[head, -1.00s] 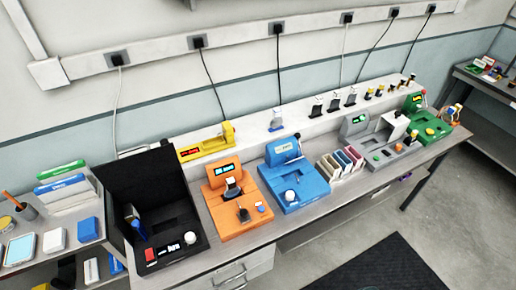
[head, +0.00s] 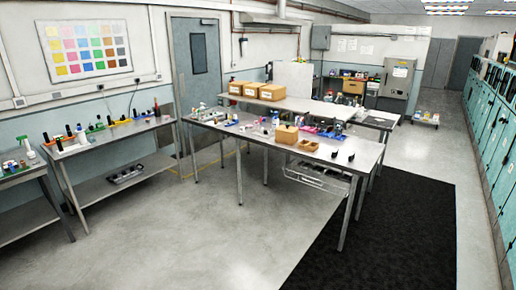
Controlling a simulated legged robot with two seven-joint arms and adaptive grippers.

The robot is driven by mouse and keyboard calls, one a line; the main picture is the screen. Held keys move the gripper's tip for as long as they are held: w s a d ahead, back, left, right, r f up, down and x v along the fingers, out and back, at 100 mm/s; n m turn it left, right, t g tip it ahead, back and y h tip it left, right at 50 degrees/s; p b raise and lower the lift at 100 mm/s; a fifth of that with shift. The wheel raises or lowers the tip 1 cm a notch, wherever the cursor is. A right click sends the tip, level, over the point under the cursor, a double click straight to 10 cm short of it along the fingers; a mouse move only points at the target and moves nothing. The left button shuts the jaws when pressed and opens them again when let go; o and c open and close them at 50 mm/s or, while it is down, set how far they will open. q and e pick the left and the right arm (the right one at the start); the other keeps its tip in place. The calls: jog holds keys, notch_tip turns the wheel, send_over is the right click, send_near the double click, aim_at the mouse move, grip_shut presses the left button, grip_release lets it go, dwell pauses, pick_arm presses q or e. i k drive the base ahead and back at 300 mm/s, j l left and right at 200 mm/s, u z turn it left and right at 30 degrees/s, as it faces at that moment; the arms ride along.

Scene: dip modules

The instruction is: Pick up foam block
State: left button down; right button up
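I cannot make out a foam block for certain in the head view. A tan block-like object (head: 287,134) stands on the long metal table (head: 335,157), at its middle front edge. It is too small to tell whether it is foam, wood or a box. A lower tan tray-like piece (head: 308,146) lies just right of it. Neither of my grippers is in view.
A side bench (head: 112,142) with small tools runs along the left wall. Open grey floor (head: 190,235) lies in front, with a black mat (head: 400,235) at right. Teal cabinets (head: 495,150) line the right side.

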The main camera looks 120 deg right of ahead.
aim_at(334, 153)
jog(key=z, duration=0.5)
jog(key=l+z, duration=0.15)
jog(key=z, duration=0.3)
jog(key=k+l+z, duration=0.1)
jog(key=z, duration=0.4)
jog(key=l+z, duration=0.1)
jog(key=z, duration=0.85)
jog(key=i+l+z, duration=0.1)
jog(key=l+z, duration=0.3)
jog(key=i+l+z, duration=0.2)
jog(key=z, duration=0.2)
jog(key=i+l+z, duration=0.2)
jog(key=z, duration=0.2)
jog(key=i+l+z, duration=0.25)
jog(key=z, duration=0.2)
jog(key=i+l+z, duration=0.15)
jog(key=z, duration=0.25)
jog(key=i+j+z, duration=0.1)
jog(key=i+z, duration=0.15)
jog(key=i, duration=1.4)
